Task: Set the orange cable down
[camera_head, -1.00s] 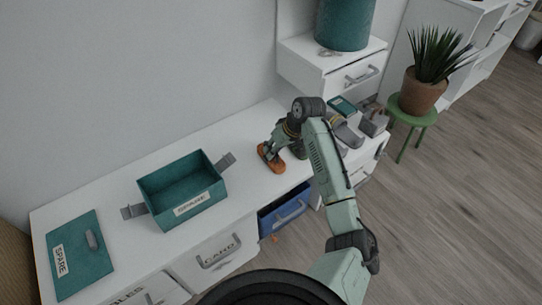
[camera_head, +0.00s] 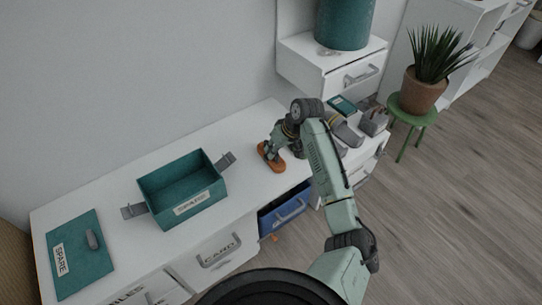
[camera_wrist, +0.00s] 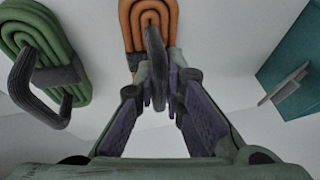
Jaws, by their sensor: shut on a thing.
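The orange cable (camera_head: 268,157) is a flat coil at the right part of the white desk top (camera_head: 235,145). It also shows at the top of the wrist view (camera_wrist: 132,14), with a dark grey strap or handle across it. My gripper (camera_wrist: 159,85) is shut on that dark handle, and its fingers stand on either side of it. In the head view my gripper (camera_head: 277,142) is above the coil and partly hidden by my arm. The coil is at or just above the desk surface; I cannot tell whether it touches.
A green cable coil (camera_wrist: 62,88) with a dark handle lies beside the orange one. An open teal box labelled SPARE (camera_head: 168,208) stands left on the desk, its lid (camera_head: 78,262) farther left. A blue drawer (camera_head: 284,212) is below. Desk between box and coil is clear.

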